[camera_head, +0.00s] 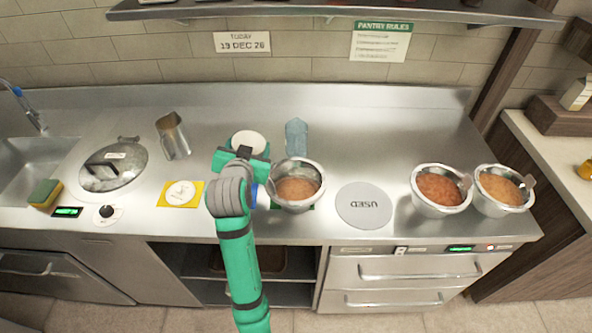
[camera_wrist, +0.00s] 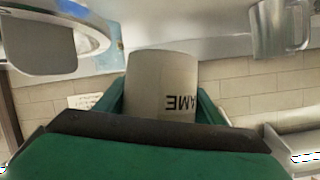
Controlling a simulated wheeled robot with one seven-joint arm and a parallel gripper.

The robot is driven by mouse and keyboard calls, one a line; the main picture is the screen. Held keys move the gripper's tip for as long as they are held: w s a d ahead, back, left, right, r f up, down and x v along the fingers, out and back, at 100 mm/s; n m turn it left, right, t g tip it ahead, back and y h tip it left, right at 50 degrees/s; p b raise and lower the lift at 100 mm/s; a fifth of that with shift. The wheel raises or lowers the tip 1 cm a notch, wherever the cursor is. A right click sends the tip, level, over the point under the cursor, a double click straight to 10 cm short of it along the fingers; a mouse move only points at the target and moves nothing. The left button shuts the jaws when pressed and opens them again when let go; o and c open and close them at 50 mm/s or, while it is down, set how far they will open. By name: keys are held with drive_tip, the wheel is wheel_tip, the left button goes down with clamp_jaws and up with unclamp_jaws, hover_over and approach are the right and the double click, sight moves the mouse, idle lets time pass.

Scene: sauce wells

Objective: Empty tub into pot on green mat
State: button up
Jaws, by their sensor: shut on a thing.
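A steel pot (camera_head: 297,207) holds orange-brown sauce (camera_head: 297,188) and stands on a green mat (camera_head: 275,205), which shows only at its edges. My gripper (camera_head: 247,150) is just left of the pot and behind it, shut on a pale tub (camera_head: 248,139). In the wrist view the tub (camera_wrist: 162,85) sits between my green fingers, with the letters "AME" upside down; that whole view is inverted. I cannot tell what is in the tub. The pot's rim (camera_wrist: 100,38) shows beside the tub, apart from it.
A grey "USED" disc (camera_head: 365,205) lies right of the pot, then two more sauce pots (camera_head: 440,208) (camera_head: 502,209). To the left are a yellow mat (camera_head: 162,199), a steel jug (camera_head: 173,137) and a pot lid (camera_head: 113,168). A blue cloth (camera_head: 297,138) lies behind.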

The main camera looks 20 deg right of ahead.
sight(262, 138)
drive_tip(key=shift+s+d+r+m+t+y, duration=0.35)
drive_tip(key=shift+s+d+r+m+t, duration=0.15)
drive_tip(key=shift+d+r+m, duration=0.3)
drive_tip(key=shift+s+d+r+m+t+y, duration=0.4)
drive_tip(key=shift+d+r+m+t, duration=0.2)
drive_tip(key=shift+m, duration=0.3)
drive_tip(key=shift+s+d+r+m, duration=0.25)
drive_tip(key=shift+r+m, duration=0.2)
drive_tip(key=shift+m, duration=0.25)
drive_tip(key=shift+r+m+t, duration=0.4)
drive_tip(key=shift+m+t, duration=0.1)
drive_tip(key=shift+m, duration=0.1)
drive_tip(key=shift+d+r+m+t+y, duration=0.1)
drive_tip(key=shift+r+m+t+y, duration=0.2)
drive_tip(key=shift+r+m, duration=0.3)
drive_tip(key=shift+s+d+r+m+t, duration=0.2)
drive_tip(key=shift+r+m+t, duration=0.3)
drive_tip(key=shift+m, duration=0.5)
drive_tip(key=shift+s+d+r+m+t, duration=0.15)
drive_tip(key=shift+s+d+m+t, duration=0.1)
drive_tip(key=shift+d+m, duration=0.3)
drive_tip(key=shift+s+d+r+m+t, duration=0.15)
drive_tip(key=shift+s+d+m, duration=0.1)
drive_tip(key=shift+d+m, duration=0.25)
drive_tip(key=shift+s+d+f+m, duration=0.15)
drive_tip(key=shift+f+m, duration=0.1)
drive_tip(key=shift+m, duration=0.4)
